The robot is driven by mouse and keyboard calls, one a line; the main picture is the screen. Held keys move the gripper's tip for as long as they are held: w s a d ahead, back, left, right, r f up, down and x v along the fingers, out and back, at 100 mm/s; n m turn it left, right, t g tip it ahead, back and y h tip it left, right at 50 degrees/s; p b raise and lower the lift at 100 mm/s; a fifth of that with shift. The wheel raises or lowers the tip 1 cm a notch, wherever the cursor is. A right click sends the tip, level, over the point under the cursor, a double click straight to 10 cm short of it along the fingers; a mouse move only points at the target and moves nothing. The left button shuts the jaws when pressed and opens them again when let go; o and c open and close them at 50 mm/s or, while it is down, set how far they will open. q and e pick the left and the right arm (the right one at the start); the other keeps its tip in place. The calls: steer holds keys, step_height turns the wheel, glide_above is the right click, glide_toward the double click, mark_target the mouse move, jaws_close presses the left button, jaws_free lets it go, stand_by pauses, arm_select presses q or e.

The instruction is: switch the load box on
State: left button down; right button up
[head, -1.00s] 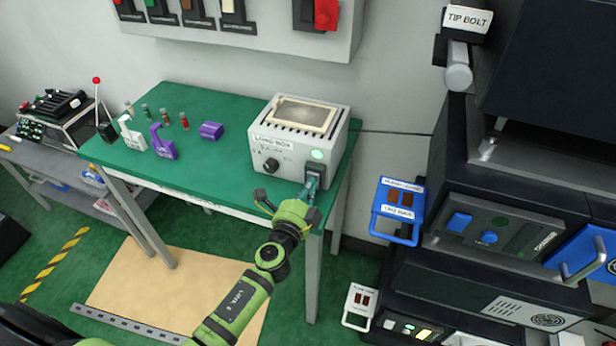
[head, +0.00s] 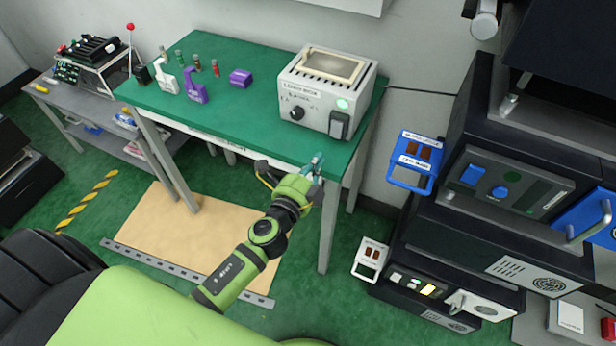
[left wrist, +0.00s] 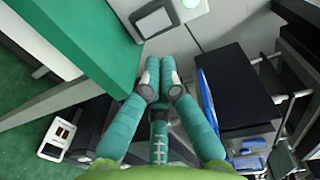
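The load box (head: 328,90) is a grey-white box on the right end of the green table (head: 245,118). Its front has a dark knob (head: 297,114), a lit green lamp (head: 342,104) and a dark-framed rocker switch (head: 339,125). The switch also shows at the top of the left wrist view (left wrist: 155,18). My left gripper (head: 316,163) is in front of the table's edge, below the switch and apart from it. In the left wrist view its teal fingers (left wrist: 160,75) are brought together with nothing between them. My right gripper is out of view.
White and purple lever fixtures (head: 195,88) and small vials (head: 196,62) stand left on the table. A blue-framed panel (head: 412,165) and dark machines (head: 500,185) stand to the right.

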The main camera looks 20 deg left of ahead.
arm_select(q)
steer(key=s, duration=0.3)
steer(key=shift+s+a+b, duration=0.1)
steer(key=shift+a+b, duration=0.1)
steer(key=shift+b, duration=0.1)
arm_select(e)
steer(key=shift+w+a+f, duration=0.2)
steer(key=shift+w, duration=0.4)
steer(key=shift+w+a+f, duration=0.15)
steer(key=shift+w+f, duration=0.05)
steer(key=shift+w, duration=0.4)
